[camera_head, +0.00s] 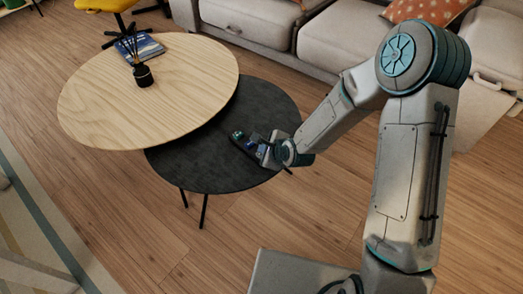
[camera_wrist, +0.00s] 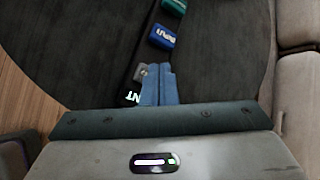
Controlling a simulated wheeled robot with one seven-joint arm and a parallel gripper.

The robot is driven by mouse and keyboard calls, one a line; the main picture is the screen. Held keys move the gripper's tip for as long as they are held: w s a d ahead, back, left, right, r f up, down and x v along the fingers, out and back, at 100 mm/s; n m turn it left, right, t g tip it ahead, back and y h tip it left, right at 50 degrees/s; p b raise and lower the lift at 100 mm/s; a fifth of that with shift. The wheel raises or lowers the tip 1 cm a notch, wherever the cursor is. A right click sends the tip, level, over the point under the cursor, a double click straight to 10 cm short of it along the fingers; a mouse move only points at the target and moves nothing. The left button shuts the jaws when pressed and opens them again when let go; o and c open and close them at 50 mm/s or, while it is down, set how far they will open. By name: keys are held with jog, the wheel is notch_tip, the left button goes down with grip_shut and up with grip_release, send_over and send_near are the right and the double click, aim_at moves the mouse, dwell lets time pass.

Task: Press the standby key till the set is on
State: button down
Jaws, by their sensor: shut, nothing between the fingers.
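A narrow black panel (camera_head: 237,141) lies on the dark round table, and shows in the wrist view (camera_wrist: 148,48). It bears a green block (camera_wrist: 174,6), a blue block (camera_wrist: 163,36) with pale lettering, and a small grey piece (camera_wrist: 140,72). Glowing white letters (camera_wrist: 132,98) show beside my fingers, partly cut off by them. I cannot tell which piece is the standby key. My gripper (camera_wrist: 157,68) is shut and empty, its blue fingers together, over the panel's near end beside the grey piece. In the head view my gripper (camera_head: 262,151) is low at the panel; contact cannot be told.
The dark round table (camera_head: 195,165) sits partly under a higher pale wood table (camera_head: 110,110). The wood table holds a blue book (camera_head: 140,47) and a black reed diffuser (camera_head: 142,76). A beige sofa (camera_head: 330,35) stands behind. Floor is open at the front.

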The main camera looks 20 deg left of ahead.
jog(key=shift+r+p, duration=0.35)
jog(key=shift+r, duration=0.3)
jog(key=shift+r, duration=0.1)
notch_tip(320, 180, up, 5)
jog(key=p, duration=0.4)
dwell(0.6)
